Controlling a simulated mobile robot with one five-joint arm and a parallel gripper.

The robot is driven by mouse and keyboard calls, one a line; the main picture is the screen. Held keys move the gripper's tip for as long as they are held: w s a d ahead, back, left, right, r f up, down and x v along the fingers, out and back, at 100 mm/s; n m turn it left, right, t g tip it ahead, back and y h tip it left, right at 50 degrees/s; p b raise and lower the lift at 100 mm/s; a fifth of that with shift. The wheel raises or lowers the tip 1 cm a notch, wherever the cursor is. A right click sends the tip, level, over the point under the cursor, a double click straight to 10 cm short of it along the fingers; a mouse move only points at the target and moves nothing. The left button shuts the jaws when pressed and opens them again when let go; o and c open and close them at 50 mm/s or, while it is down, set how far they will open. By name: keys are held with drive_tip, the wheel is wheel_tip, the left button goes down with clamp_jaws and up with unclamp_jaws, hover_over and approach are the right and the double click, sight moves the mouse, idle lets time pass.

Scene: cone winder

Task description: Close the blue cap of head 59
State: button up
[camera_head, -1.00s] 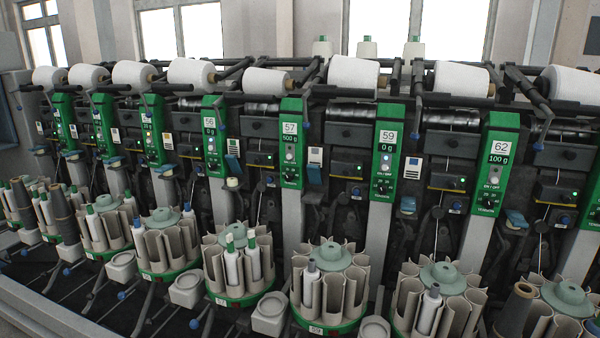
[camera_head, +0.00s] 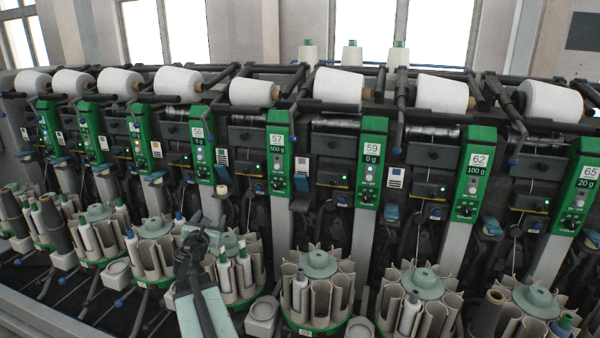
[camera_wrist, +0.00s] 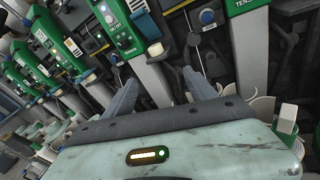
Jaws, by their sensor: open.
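The green panel of head 59 (camera_head: 370,160) is right of centre in the head view, its display showing 0 g. I cannot tell for sure which one belongs to head 59, or how far either is open. My gripper (camera_head: 203,238) is left of both, in front of the magazines near head 56. In the wrist view my gripper (camera_wrist: 160,78) has its two fingers apart with nothing between them.
A row of round magazines with grey pockets stands along the front, one of them (camera_head: 318,290) below head 59. A pale box (camera_head: 262,318) stands between magazines. White yarn packages (camera_head: 338,87) lie along the top. A cream knob (camera_wrist: 155,48) shows beyond my fingers.

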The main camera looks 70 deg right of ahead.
drive_tip(key=s+d+r+g+h+p, duration=0.1)
drive_tip(key=s+d+r+g+p, duration=0.3)
drive_tip(key=s+d, duration=0.75)
drive_tip(key=m+g+h, duration=0.1)
approach(301, 182)
drive_tip(key=d, duration=0.8)
drive_tip(key=w+d, duration=0.1)
drive_tip(key=d, duration=0.1)
drive_tip(key=shift+d, duration=0.3)
drive_tip(key=shift+a, duration=0.1)
clamp_jaws()
drive_tip(key=shift+s+a+f, duration=0.1)
drive_tip(key=shift+a, duration=0.1)
drive_tip(key=shift+d, duration=0.1)
